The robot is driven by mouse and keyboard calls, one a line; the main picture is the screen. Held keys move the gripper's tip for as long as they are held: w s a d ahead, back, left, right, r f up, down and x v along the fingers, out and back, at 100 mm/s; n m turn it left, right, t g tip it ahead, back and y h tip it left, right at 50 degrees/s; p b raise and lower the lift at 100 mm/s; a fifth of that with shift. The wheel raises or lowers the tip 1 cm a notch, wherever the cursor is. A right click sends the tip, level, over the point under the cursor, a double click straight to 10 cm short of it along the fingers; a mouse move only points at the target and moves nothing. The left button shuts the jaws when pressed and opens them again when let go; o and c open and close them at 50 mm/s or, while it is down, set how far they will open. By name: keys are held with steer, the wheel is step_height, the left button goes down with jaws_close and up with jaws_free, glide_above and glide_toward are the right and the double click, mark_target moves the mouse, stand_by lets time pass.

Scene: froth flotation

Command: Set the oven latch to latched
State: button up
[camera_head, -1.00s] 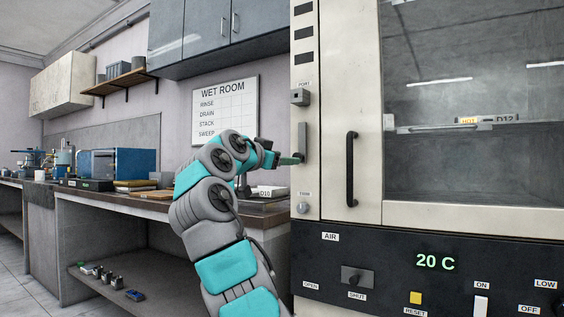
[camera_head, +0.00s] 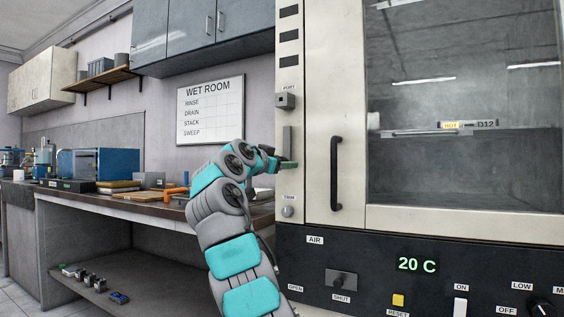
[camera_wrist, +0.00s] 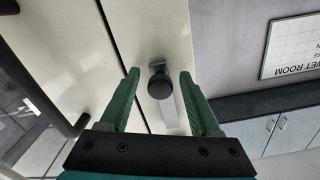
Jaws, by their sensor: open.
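The pale oven (camera_head: 320,110) fills the right of the head view, with its glass door shut. The oven latch (camera_head: 287,140) shows there as a grey upright bar on the narrow panel left of the door handle. In the wrist view the latch (camera_wrist: 160,86) has a round dark knob, with a grey bar running from it toward the picture's bottom. My gripper (camera_head: 290,165) is at the bar's lower end in the head view. In the wrist view my open gripper (camera_wrist: 158,80) has its green fingers on either side of the knob, with visible gaps. The head view hides the knob.
The black door handle (camera_head: 335,173) stands out right of the latch. A port block (camera_head: 285,101) sits above it and a round trim knob (camera_head: 288,211) below. A bench (camera_head: 110,203) with a blue box (camera_head: 105,163) is at left, under a whiteboard (camera_head: 210,110).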

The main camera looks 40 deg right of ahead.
jaws_close()
stand_by(0.3)
stand_by(1.0)
